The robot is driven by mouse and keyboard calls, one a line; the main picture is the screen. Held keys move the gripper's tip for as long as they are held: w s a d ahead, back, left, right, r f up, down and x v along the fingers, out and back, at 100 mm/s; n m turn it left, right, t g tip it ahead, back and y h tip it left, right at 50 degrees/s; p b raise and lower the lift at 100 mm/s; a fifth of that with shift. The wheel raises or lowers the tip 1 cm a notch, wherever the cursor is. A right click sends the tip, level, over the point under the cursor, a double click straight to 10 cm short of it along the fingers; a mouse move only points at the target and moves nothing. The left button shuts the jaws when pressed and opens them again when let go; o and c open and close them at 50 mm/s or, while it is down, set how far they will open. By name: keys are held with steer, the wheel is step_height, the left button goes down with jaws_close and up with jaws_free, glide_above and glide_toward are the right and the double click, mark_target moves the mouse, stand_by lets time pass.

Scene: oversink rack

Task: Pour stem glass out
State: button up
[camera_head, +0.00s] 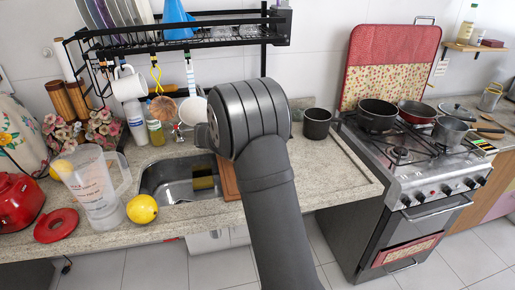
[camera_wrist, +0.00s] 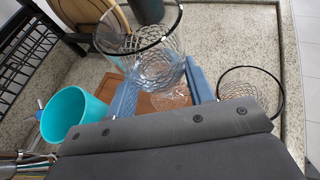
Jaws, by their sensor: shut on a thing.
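The stem glass (camera_wrist: 150,62) is clear, with a dark rim and a cut lattice pattern on its bowl. In the wrist view it is between the blue fingers of my gripper (camera_wrist: 165,88), which is shut on it. Its stem and foot show faintly over a brown wooden board. I cannot tell its exact tilt or whether anything is in it. In the head view my arm hides the gripper and the glass. The metal sink (camera_head: 172,186) is left of my arm, with a yellow and dark item in it.
A second dark-rimmed, lattice-patterned vessel (camera_wrist: 250,88) is at the right in the wrist view, and a teal cup (camera_wrist: 73,112) at the left. The black rack (camera_head: 170,38) overhangs the sink. A pitcher (camera_head: 92,185) and lemon (camera_head: 142,209) stand left; a dark pot (camera_head: 317,123) stands right.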

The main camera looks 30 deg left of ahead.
steer(key=s+a+f+n+g+y, duration=0.2)
steer(key=s+a+g, duration=0.3)
steer(key=s, duration=0.6)
steer(key=s+a+f+n+g+y, duration=0.2)
steer(key=s+a+f+n+g, duration=0.2)
steer(key=s+g, duration=0.6)
steer(key=shift+s+a+f, duration=0.2)
steer(key=shift+s+a, duration=0.5)
steer(key=shift+a, duration=0.5)
steer(key=t, duration=0.3)
steer(key=shift+r+y, duration=0.2)
steer(key=shift+y, duration=0.1)
steer(key=shift+w+t, duration=0.15)
steer(key=shift+t, duration=0.45)
